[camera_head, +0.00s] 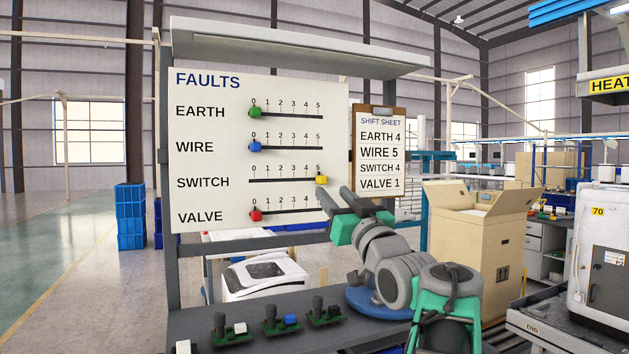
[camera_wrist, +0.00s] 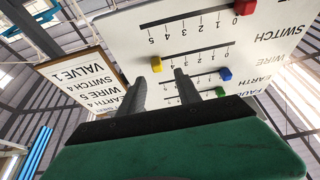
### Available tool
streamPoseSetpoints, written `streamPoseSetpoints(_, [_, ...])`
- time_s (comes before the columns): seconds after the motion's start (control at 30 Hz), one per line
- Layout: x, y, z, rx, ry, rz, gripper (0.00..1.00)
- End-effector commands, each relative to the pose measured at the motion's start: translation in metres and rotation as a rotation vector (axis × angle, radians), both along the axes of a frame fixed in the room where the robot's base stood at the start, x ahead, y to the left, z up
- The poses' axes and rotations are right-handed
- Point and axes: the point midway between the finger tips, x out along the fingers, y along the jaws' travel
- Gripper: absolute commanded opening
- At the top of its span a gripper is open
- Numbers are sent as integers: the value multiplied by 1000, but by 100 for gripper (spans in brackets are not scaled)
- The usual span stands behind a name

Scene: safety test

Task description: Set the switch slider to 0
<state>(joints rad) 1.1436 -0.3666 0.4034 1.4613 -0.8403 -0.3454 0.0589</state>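The FAULTS board (camera_head: 210,95) stands upright with several slider rows. In the SWITCH row, the yellow slider (camera_head: 321,180) sits at the 5 end of its track. It also shows in the wrist view (camera_wrist: 156,64), where the board appears upside down. My gripper (camera_head: 333,191) is open and empty, just below and right of the yellow slider in the head view. In the wrist view my fingertips (camera_wrist: 160,76) are apart, with the yellow slider showing beyond the gap between them. I cannot tell exactly how far the fingertips are from the board.
The green EARTH (camera_head: 255,111), blue WIRE (camera_head: 255,146) and red VALVE (camera_head: 255,215) sliders sit at 0. A shift sheet clipboard (camera_head: 379,150) hangs to the right, listing SWITCH 4. Small circuit boards (camera_head: 282,326) lie on the bench below. A cardboard box (camera_head: 470,235) stands right.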

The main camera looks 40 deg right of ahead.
Motion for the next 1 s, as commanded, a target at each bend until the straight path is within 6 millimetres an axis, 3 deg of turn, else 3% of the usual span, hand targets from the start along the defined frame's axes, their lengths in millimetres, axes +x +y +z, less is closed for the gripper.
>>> streamPoseSetpoints(0.33, [53,-19,27,0,1,-5,40])
streamPoseSetpoints(0.67, [61,-20,27,0,0,-4,40])
streamPoseSetpoints(1.0, [61,-20,27,-1,0,-4,13])
